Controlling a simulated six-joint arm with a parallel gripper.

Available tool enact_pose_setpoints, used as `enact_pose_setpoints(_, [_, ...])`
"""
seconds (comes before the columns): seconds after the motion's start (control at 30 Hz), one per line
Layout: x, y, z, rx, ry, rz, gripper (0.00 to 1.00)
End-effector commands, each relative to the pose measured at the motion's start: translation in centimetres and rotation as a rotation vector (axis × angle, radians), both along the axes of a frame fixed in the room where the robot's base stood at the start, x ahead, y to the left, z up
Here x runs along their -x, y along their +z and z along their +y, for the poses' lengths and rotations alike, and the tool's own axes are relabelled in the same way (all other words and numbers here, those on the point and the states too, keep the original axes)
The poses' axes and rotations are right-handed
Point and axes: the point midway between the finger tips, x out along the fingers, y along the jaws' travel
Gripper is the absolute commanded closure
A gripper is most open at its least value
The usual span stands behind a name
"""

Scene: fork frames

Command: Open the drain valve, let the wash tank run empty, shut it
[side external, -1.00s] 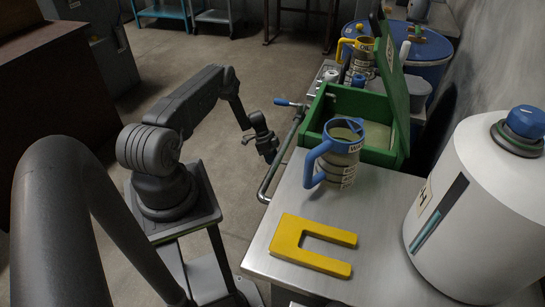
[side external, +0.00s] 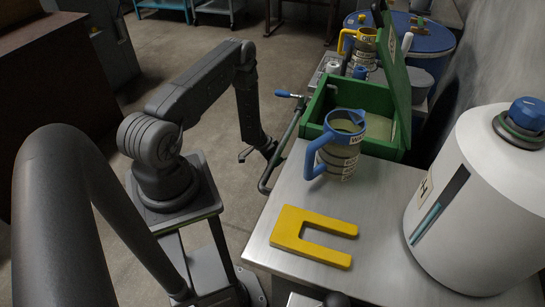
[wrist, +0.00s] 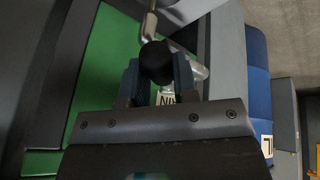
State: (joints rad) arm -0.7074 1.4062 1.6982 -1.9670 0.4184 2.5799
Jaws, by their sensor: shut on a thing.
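The wash tank is the open green box (side external: 369,154) at the table's far end, its lid raised. Pale greenish contents show inside, but I cannot judge their level. My gripper (side external: 268,150) is low at the table's left side, close to the pipe (side external: 284,147) beside the tank. In the wrist view my gripper (wrist: 157,72) is shut on a round black knob (wrist: 156,60), one finger on each side. A metal lever (wrist: 149,27) runs up from the knob. This appears to be the drain valve's handle; its open or shut position is unclear. A partly hidden white label sits behind the knob.
A large white vessel (side external: 490,200) occupies the right. A blue-handled lever (side external: 289,95) sticks out left of the tank.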

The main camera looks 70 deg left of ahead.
Motion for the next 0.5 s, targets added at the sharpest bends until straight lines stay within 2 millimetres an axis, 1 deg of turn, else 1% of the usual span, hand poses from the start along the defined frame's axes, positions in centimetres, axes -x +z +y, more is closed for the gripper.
enact_pose_setpoints(0.03, [-0.1,0.1,-0.4,0.001,0.024,-0.001,1.0])
enact_pose_setpoints(0.2, [-0.2,0.1,-1.1,0.0,0.119,-0.003,1.0])
enact_pose_setpoints(0.5, [-0.4,0.1,-1.8,-0.001,0.228,-0.005,1.0])
